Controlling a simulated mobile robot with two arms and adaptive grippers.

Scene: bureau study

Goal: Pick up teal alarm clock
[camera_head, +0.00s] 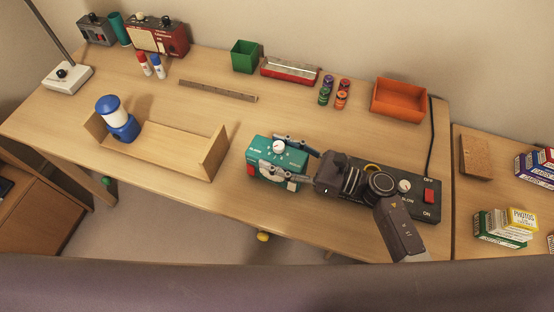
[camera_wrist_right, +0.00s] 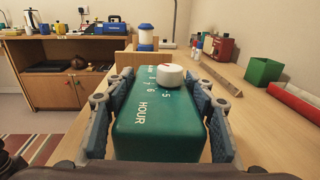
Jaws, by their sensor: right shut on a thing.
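The teal alarm clock (camera_head: 263,156) is a boxy teal thing with a white dial knob on top and a red patch on its left side. It is near the front edge of the desk, in the middle of the head view. My right gripper (camera_head: 281,156) reaches in from the right and is shut on it, one finger on each long side. In the right wrist view the clock (camera_wrist_right: 150,135) fills the space between both fingers, with "HOUR" and numbers on its top. Whether its underside touches the desk is hidden. My left gripper is not in view.
A wooden stand (camera_head: 172,149) with a blue lantern (camera_head: 122,128) is left of the clock. A black switch box (camera_head: 427,209) lies under my right wrist. A ruler (camera_head: 217,91), green bin (camera_head: 245,56) and orange tray (camera_head: 399,99) lie behind. The desk between is clear.

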